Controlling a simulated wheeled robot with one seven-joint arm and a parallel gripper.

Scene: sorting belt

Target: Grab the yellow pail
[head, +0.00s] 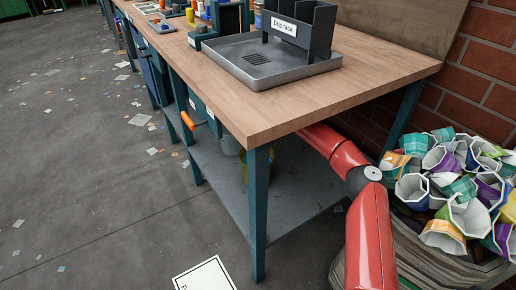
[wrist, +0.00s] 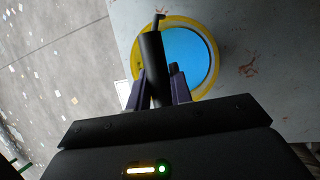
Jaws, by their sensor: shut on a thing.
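The yellow pail (wrist: 216,57) shows from above in the wrist view, a round yellow rim around a bright blue inside. It stands on or just above a grey surface; I cannot tell if it is lifted. My gripper (wrist: 157,80) is over the pail's left part, its two fingers closed on a black bar that looks like the grip of the pail's handle. The bar covers part of the rim. In the head view the pail (head: 244,169) is on the lower shelf, mostly hidden behind a table leg. My gripper is hidden there under the tabletop.
The wooden tabletop (head: 200,75) is above the shelf (head: 215,185), with a teal leg (head: 258,215) in front. A grey tray (head: 265,70) with a drip rack stands on top. A sack of crumpled cups (head: 440,190) is at right. Open floor lies left.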

